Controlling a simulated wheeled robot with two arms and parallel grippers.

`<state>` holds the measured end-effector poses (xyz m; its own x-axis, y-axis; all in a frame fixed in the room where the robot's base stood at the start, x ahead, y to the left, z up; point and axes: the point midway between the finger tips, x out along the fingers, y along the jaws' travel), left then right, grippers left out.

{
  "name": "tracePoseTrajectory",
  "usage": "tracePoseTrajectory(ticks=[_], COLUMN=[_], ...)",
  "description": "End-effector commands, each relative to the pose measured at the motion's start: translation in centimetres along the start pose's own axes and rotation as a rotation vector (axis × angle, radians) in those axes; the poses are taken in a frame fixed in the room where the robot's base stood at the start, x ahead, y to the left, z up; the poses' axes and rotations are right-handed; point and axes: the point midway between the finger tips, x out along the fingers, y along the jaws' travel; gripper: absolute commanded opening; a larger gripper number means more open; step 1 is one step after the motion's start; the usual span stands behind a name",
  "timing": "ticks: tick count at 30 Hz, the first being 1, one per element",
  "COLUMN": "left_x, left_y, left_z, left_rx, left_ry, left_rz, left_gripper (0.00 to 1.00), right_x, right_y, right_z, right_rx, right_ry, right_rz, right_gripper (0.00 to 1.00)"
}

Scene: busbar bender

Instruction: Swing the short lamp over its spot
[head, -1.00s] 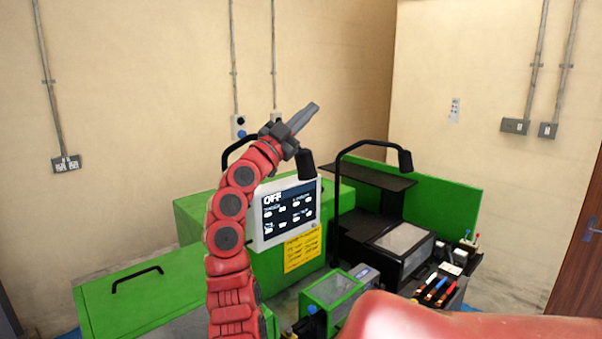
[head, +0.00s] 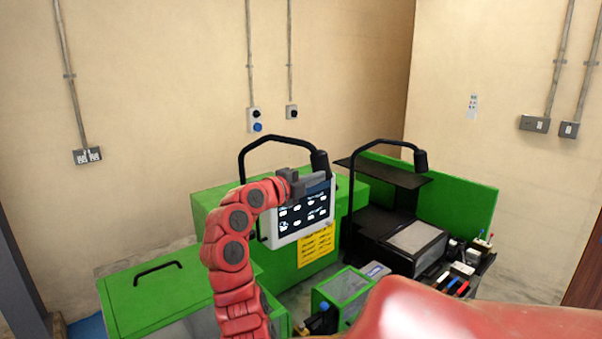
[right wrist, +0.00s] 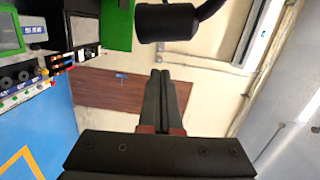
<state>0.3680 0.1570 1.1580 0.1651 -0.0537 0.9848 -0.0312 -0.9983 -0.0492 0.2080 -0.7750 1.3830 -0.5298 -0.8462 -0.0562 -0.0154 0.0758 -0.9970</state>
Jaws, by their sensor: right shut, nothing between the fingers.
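Two black arched lamps stand at the green machine. The left lamp (head: 319,164), which looks like the shorter one, arches over the back of the display, and its lower post is hidden. The right lamp (head: 420,161) has a long post and arches to the right. My right gripper (head: 322,183) is shut and empty, in front of the display's top edge and just below the left lamp's head. In the right wrist view, the shut fingers (right wrist: 163,76) point at a black lamp head (right wrist: 167,23), with a visible gap. My left gripper is out of view.
The white-framed display (head: 303,215) is close behind my right gripper. A black shelf (head: 385,173) and green panel (head: 465,205) stand to the right. A green cover with a handle (head: 158,268) is at lower left. A red arm part of mine fills the lower right.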

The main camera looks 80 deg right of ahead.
Motion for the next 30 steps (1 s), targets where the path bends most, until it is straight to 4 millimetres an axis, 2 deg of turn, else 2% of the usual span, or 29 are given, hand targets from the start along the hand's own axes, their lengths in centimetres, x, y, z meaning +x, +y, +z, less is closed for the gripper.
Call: tracePoseTrajectory(ticks=[1, 7, 12, 22, 26, 30], left_x=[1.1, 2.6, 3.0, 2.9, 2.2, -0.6], left_y=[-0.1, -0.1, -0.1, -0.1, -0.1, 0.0], left_z=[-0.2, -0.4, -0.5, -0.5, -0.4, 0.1], left_rx=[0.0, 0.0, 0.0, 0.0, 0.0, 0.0], left_ry=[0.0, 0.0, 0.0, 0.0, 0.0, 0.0], left_rz=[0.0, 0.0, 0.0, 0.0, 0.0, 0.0], left_gripper=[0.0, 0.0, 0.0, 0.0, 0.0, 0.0], right_x=[1.0, 2.6, 3.3, 3.4, 3.4, 3.9], right_y=[-0.6, -0.3, -0.1, 0.0, 0.2, 0.6], right_z=[-0.2, 2.0, 2.7, 2.8, 2.9, 3.2], right_rx=[-0.002, -0.002, -0.002, -0.001, 0.001, 0.002], right_ry=[0.004, 0.001, 0.002, 0.001, 0.001, 0.004], right_rz=[0.002, 0.001, 0.001, -0.002, -0.004, -0.009], right_gripper=[0.0, 0.0, 0.0, 0.0, 0.0, 0.0])
